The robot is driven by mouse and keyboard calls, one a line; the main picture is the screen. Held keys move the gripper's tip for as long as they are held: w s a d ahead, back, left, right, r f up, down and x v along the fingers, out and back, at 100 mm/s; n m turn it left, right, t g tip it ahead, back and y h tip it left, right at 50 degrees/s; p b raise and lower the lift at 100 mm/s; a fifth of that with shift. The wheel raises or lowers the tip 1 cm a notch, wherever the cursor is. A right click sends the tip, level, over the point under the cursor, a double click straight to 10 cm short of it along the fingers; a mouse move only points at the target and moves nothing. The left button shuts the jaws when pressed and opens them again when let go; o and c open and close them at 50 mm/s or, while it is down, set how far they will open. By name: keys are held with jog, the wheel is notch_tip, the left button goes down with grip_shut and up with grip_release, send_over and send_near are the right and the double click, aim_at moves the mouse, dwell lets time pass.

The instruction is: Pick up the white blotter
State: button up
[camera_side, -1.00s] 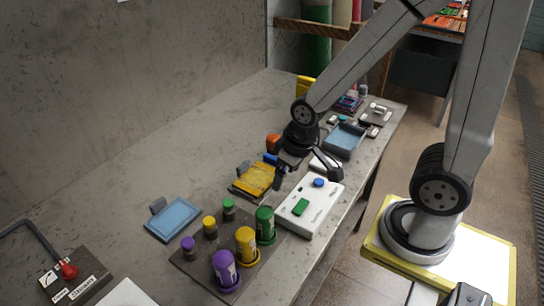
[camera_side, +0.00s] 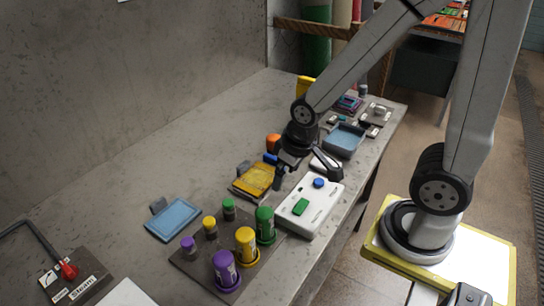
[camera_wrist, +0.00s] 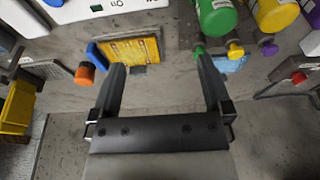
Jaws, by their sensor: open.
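I cannot tell for sure which thing is the white blotter. A pale block with a knob (camera_side: 377,111) stands at the far end of the bench, and a white flat thing (camera_side: 128,294) is cut off at the bottom left. My gripper (camera_side: 306,176) is open and empty above the bench, beside the yellow tray (camera_side: 254,180) and the white box (camera_side: 309,208) with green and blue buttons. In the wrist view my open fingers (camera_wrist: 160,62) have nothing between them but bench and the yellow tray's edge (camera_wrist: 133,50) beyond.
A blue pad (camera_side: 173,219) lies left of a dark board with green, yellow and purple capped jars (camera_side: 246,245). A blue tray (camera_side: 345,139) is behind my gripper. A red-knobbed panel (camera_side: 68,270) is at the lower left.

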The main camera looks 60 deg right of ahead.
jog(key=g, duration=0.3)
send_near(315, 163)
jog(key=shift+s+d+f, duration=0.35)
jog(key=shift+d, duration=0.25)
jog(key=shift+s+d+f, duration=0.35)
jog(key=shift+d, duration=0.25)
jog(key=shift+f, duration=1.3)
jog(key=shift+f, duration=0.1)
jog(key=shift+a+f, duration=0.1)
jog(key=shift+f, duration=2.4)
